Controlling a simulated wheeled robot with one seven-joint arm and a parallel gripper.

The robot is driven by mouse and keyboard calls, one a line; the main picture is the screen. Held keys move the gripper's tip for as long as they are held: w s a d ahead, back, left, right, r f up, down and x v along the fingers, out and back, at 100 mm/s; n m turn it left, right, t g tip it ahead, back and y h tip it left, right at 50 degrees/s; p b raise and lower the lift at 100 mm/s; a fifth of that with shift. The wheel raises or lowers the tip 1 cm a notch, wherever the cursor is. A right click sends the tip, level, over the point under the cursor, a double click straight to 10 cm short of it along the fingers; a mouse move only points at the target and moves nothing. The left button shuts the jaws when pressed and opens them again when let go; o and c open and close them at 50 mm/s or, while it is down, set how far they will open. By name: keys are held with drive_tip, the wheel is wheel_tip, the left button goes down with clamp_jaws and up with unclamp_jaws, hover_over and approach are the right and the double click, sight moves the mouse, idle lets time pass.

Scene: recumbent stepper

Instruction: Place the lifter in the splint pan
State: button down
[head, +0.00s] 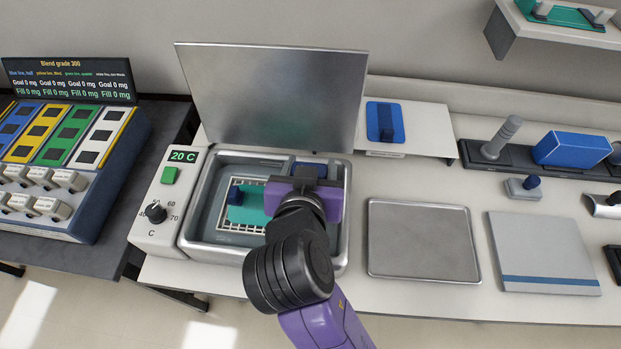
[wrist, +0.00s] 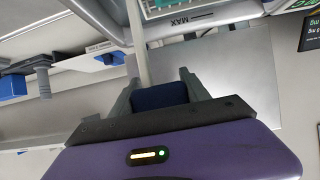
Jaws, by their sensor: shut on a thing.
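The splint pan (head: 196,216) is an open steel basin with a 20 C display on its control box. Inside it show a white grid (head: 226,219), a teal sheet (head: 250,207) and a blue knob (head: 235,195). My gripper (wrist: 160,90) is over the pan's right side. Its fingers are shut on a dark blue block (wrist: 158,97), which I take to be part of the lifter. My wrist hides that grip in the head view, so I cannot tell the lifter's full shape or whether it touches the pan.
The pan's raised lid (head: 270,95) stands behind it. A steel tray (head: 420,240) and a pale board (head: 541,252) lie to the right. A blue pad with a handle (head: 385,121) sits behind. A dispenser console (head: 60,170) is on the left.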

drive_tip(key=shift+f, duration=2.5)
drive_tip(key=shift+f, duration=0.15)
drive_tip(key=c, duration=0.5)
unclamp_jaws()
drive_tip(key=shift+r, duration=0.25)
drive_tip(key=b+v, duration=0.1)
drive_tip(key=v, duration=1.1)
drive_tip(key=shift+f, duration=0.15)
